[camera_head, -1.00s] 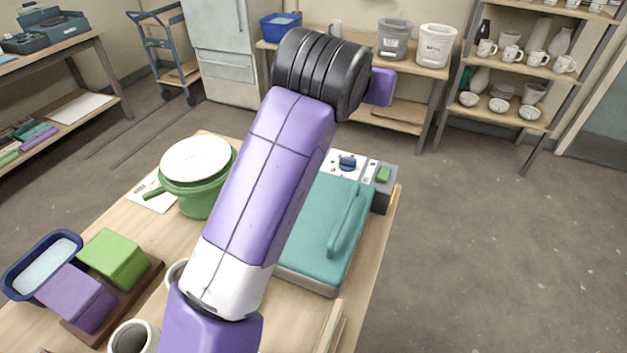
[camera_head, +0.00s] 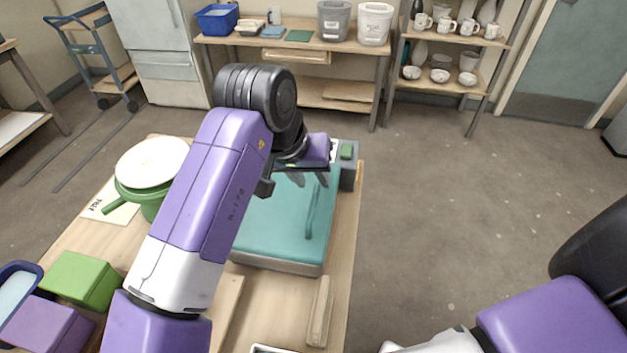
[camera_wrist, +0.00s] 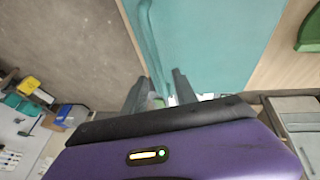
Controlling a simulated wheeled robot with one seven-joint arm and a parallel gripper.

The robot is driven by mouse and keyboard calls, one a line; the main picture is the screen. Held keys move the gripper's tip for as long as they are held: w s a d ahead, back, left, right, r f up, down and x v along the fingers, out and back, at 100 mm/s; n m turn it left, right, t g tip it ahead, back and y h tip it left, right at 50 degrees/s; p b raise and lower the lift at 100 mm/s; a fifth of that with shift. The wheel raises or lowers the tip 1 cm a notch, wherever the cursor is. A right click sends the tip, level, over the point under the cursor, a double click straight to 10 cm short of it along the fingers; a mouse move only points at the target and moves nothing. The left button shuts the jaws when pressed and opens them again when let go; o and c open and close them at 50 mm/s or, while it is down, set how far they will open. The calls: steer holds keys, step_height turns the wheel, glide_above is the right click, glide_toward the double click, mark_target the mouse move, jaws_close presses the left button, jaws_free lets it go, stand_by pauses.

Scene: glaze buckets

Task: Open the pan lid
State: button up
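A teal rectangular lid (camera_head: 268,228) lies closed on a low grey-based pan on the wooden table. A raised teal bar handle (camera_head: 311,210) runs along its right side. My gripper (camera_head: 300,178) is above the far right part of the lid, near the far end of the handle. In the wrist view my gripper (camera_wrist: 160,90) has its two fingers apart, with the teal handle (camera_wrist: 150,45) lined up with the gap. I cannot tell whether the fingers touch anything. My arm hides the left part of the lid.
A green pot (camera_head: 152,206) with a white top (camera_head: 150,162) stands left of my arm. Green (camera_head: 80,280) and purple (camera_head: 50,325) blocks are at the table's front left. Open floor lies to the right.

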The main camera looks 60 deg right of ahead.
steer(key=shift+x, duration=1.05)
steer(key=shift+c, duration=0.2)
jaws_close()
steer(key=shift+r, duration=0.1)
stand_by(0.4)
